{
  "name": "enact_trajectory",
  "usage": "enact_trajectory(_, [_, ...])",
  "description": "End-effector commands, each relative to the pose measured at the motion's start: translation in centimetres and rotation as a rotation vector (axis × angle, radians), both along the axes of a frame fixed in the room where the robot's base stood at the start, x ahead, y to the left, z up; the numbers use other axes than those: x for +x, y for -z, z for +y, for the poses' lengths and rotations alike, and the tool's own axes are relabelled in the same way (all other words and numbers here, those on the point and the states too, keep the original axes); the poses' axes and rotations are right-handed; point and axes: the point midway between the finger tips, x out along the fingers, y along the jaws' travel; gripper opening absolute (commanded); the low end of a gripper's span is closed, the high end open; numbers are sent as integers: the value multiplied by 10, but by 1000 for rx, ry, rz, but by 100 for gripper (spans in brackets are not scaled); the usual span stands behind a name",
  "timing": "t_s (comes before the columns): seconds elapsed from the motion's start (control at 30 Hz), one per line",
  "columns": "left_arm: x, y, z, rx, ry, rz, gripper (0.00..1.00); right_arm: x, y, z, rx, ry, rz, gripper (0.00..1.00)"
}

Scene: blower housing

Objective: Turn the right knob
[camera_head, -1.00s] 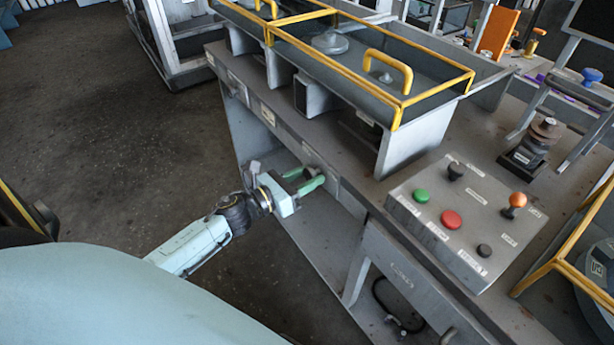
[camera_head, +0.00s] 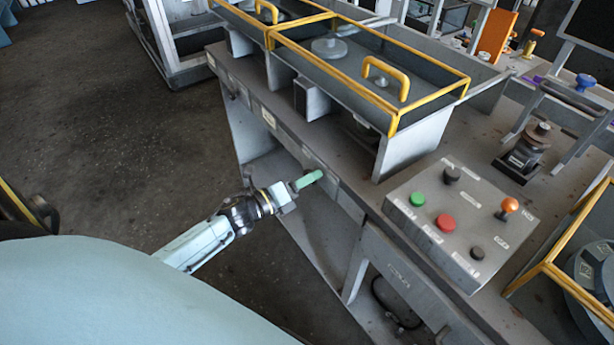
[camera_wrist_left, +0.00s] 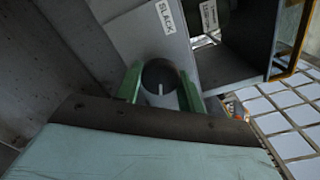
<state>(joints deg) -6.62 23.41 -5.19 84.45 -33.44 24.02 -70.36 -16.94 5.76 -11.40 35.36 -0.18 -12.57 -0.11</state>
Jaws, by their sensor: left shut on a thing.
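A dark round knob (camera_wrist_left: 160,75) with a white mark sits on a grey panel in the left wrist view, below a white label (camera_wrist_left: 166,16). The white mark points down toward the gripper's base. My left gripper (camera_head: 311,178) is at the front face of the grey bench in the head view. Its green fingers lie on either side of the knob, shut on it. In the head view the knob is hidden by the fingers. I cannot tell from these frames whether another knob is beside it. My right gripper is not in view.
A control box (camera_head: 461,224) with green, red and black buttons and an orange-topped lever stands on the bench. Yellow-railed trays (camera_head: 395,116) stand behind it. A grey wall is close on the left in the left wrist view. Open floor (camera_head: 90,130) lies left of the bench.

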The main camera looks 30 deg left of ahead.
Motion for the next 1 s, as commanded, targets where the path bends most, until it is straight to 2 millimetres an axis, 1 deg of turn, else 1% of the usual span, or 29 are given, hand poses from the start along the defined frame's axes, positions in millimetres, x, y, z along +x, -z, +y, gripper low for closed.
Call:
enact_trajectory(0.03, [0,-2,0,-44,1,17,16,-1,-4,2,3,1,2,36])
enact_trajectory(0.37, [0,-2,0,-331,0,139,16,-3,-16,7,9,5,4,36])
enact_trajectory(0.67, [0,-3,0,-595,0,248,16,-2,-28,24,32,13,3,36])
enact_trajectory(1.0, [0,-3,0,-852,1,353,16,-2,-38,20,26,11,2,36])
